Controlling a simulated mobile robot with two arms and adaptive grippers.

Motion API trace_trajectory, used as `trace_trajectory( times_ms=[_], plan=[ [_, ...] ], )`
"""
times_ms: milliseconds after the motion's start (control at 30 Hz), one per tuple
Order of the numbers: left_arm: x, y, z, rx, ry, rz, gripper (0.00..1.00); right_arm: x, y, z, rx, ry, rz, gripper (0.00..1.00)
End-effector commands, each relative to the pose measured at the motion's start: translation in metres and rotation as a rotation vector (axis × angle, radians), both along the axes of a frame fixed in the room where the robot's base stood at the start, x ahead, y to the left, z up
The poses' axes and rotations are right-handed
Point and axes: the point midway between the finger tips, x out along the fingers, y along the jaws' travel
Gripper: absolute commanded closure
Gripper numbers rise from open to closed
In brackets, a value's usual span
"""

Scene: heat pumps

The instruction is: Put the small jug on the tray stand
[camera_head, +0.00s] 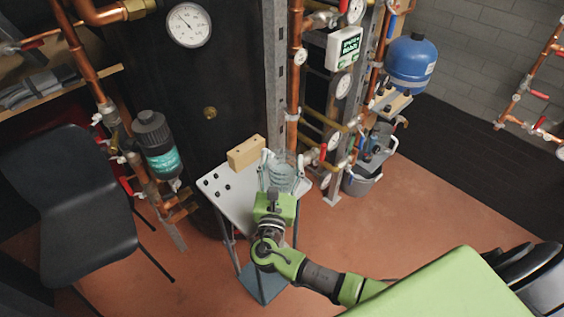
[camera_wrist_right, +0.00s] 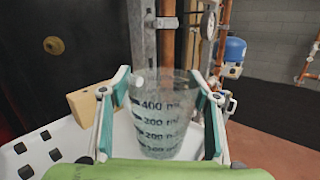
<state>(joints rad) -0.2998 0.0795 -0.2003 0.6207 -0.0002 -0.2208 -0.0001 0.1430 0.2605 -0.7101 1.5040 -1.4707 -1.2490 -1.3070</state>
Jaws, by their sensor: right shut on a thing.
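The small jug (camera_wrist_right: 162,112) is clear, with dark measuring marks, and shows upright in the right wrist view. In the head view the jug (camera_head: 285,172) is at the far end of my right arm, over the right part of the tray stand. My right gripper (camera_head: 277,176) is shut on the jug, with one finger on each side of it; the fingers also show in the right wrist view (camera_wrist_right: 162,100). The tray stand (camera_head: 232,203) has a white top with dark holes. I cannot tell whether the jug's base touches the top. My left gripper is not in view.
A wooden block (camera_head: 246,153) sits at the back of the tray stand. Copper pipes with gauges and a metal post (camera_head: 273,75) rise just behind it. A black chair (camera_head: 75,195) stands at the left. A grey bucket (camera_head: 360,180) is on the floor to the right.

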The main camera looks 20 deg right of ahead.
Motion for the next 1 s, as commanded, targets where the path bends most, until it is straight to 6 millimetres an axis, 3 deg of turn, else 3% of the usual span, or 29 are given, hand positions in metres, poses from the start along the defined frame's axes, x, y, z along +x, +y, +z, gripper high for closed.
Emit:
trace_trajectory(
  times_ms=[333, 367, 400, 800, 1000],
  plan=[
    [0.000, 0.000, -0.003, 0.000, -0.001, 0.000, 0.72, 0.000, 0.000, -0.002, 0.000, -0.004, -0.001, 0.97],
    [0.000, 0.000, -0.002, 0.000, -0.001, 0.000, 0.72, 0.000, 0.000, -0.002, 0.000, -0.001, 0.000, 0.36],
    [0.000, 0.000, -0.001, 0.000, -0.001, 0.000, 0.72, 0.000, 0.000, -0.002, 0.000, -0.001, -0.001, 0.27],
    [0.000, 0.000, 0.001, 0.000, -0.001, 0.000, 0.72, -0.001, 0.001, 0.001, 0.000, -0.001, 0.000, 0.27],
    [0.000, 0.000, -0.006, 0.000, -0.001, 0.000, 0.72, -0.026, 0.017, -0.007, 0.003, 0.001, 0.002, 0.27]
  ],
)
